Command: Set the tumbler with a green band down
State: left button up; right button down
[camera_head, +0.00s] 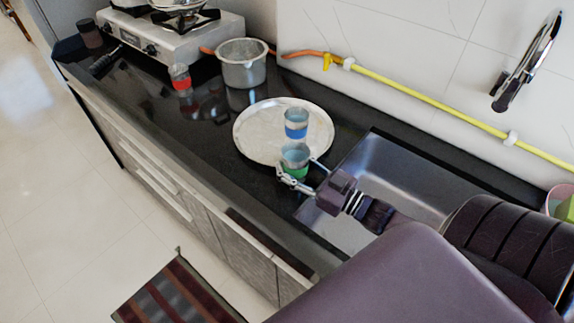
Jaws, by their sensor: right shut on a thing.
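The tumbler with a green band (295,160) is upright between the fingers of my right gripper (300,177), which is shut on it. It is at the near right edge of a round metal tray (255,137) on the dark counter. I cannot tell whether its base touches the tray or counter. A tumbler with a blue band (296,122) stands on the tray just behind it. My left gripper is not in view.
A tumbler with a red band (181,77) and a metal pot (243,66) stand left of the tray. A stove (170,38) is at the far left. The sink (385,170) lies right of the tray, under a tap (528,62). Bare counter (190,118) is left of the tray.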

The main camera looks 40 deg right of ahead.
jog(key=shift+f, duration=0.3)
jog(key=shift+f, duration=0.15)
jog(key=c, duration=1.1)
grip_release()
jog(key=shift+c, duration=0.2)
